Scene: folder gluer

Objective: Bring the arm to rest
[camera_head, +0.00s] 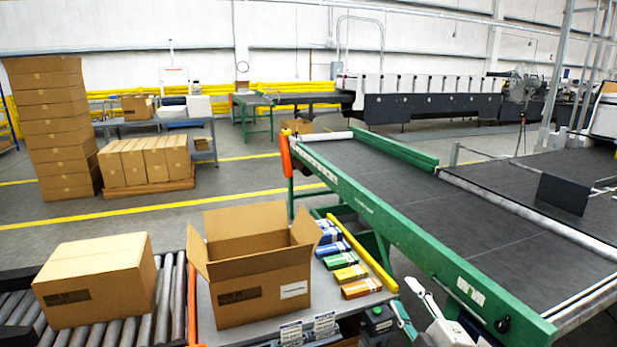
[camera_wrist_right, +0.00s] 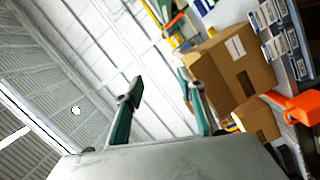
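My right gripper (camera_head: 404,301) shows at the bottom right of the head view, in front of the green conveyor frame. In the wrist view the two green fingers of this gripper (camera_wrist_right: 163,92) stand well apart with nothing between them. An open cardboard box (camera_head: 258,266) stands on the grey table (camera_head: 208,332), left of the gripper and apart from it; it also shows in the wrist view (camera_wrist_right: 236,78). My left gripper is outside both views.
Several coloured cartons (camera_head: 346,274) lie beside the open box. A closed box (camera_head: 100,280) sits on the roller conveyor (camera_head: 168,305) at left. The green-framed belt conveyor (camera_head: 400,185) fills the right side. An orange object (camera_wrist_right: 298,106) shows in the wrist view.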

